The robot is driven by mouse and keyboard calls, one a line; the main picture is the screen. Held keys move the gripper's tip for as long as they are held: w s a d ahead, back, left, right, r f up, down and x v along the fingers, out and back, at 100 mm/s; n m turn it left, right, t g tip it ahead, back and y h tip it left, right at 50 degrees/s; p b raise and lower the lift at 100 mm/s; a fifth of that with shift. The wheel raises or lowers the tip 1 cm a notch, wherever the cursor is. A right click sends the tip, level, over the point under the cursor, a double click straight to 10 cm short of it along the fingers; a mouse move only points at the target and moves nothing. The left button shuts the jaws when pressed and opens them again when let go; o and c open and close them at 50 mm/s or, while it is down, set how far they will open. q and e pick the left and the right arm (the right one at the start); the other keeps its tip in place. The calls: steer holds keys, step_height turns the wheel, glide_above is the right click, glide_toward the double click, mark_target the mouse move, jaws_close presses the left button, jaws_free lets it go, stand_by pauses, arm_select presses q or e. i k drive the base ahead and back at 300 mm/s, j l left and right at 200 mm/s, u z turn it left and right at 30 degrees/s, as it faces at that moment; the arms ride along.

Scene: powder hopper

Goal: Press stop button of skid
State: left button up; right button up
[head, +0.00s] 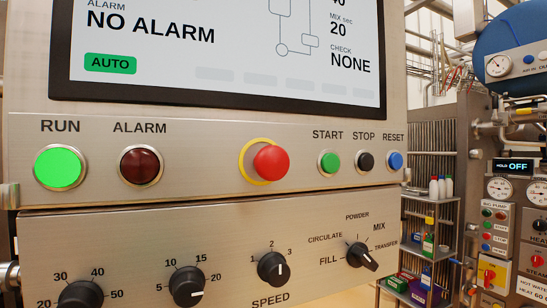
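The control panel (210,150) of the skid fills most of the head view. The black stop button (365,161) sits under the label STOP, between the green start button (329,162) and the blue reset button (395,160). The RUN lamp (58,168) is lit bright green. The ALARM lamp (141,166) is dark red and looks unlit. The screen (230,45) reads NO ALARM, AUTO and CHECK NONE. Neither of my grippers is in view.
A red mushroom button (271,163) with a yellow ring sticks out left of START. Below are several black knobs, including a mode selector (362,256). At the right are a shelf with bottles (434,189) and another panel (496,225) with gauges. Nothing blocks the button row.

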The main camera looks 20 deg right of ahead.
mark_target(366, 162)
steer(key=z, duration=1.25)
